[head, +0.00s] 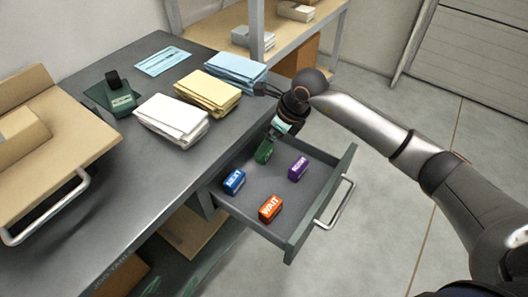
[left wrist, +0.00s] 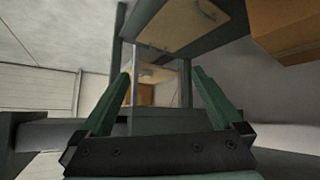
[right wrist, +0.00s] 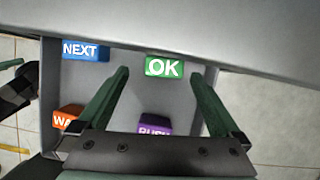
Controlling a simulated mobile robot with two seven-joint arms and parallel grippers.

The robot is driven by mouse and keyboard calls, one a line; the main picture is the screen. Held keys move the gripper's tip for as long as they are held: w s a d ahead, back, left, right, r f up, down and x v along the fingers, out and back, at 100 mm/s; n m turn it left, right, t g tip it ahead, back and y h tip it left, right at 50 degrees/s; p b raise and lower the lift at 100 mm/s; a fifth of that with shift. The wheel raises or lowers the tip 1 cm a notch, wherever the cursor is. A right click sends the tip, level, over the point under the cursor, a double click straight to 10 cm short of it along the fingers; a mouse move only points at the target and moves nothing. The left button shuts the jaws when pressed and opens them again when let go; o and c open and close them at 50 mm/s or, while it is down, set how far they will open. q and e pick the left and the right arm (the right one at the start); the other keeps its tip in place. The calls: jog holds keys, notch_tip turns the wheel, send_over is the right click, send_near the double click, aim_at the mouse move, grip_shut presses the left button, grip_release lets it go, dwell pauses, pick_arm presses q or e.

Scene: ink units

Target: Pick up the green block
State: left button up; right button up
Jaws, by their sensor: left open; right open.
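The green block (head: 264,152) stands in the open drawer at its far back corner. In the right wrist view the green block (right wrist: 165,66), marked OK, shows between my right fingertips. My right gripper (head: 272,134) is open and just above it in the head view; it also shows open in the right wrist view (right wrist: 158,73). I cannot tell the exact gap to the block. My left gripper (left wrist: 163,75) is open and empty in its wrist view, away from the blocks. Its green fingers show at the bottom of the head view (head: 172,285), low beside the desk.
The drawer (head: 297,238) also holds a blue block (head: 234,181), a purple block (head: 298,168) and an orange block (head: 270,208). Paper stacks (head: 172,119), a stamp (head: 116,93) and a cardboard box (head: 45,135) stand on the desk (head: 120,180). The drawer's middle is clear.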

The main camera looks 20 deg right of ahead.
jog(key=shift+w+a+f, duration=0.2)
jog(key=shift+f, duration=0.35)
jog(key=x, duration=0.2)
jog(key=b+x, duration=0.1)
jog(key=x, duration=0.1)
jog(key=shift+w+d, duration=0.15)
jog(key=shift+w, duration=0.1)
jog(key=shift+w+f, duration=0.15)
jog(key=shift+f, duration=0.25)
pick_arm(q)
jog(key=w+r+t, duration=0.3)
jog(key=w+r, duration=0.2)
jog(key=r, duration=0.1)
jog(key=shift+a+m, duration=0.15)
jog(key=shift+m, duration=0.15)
jog(key=shift+f, duration=0.1)
pick_arm(e)
jog(key=shift+c, duration=0.2)
pick_arm(q)
jog(key=shift+s, duration=0.1)
pick_arm(e)
jog(key=c, duration=1.3)
jog(key=shift+r, duration=0.1)
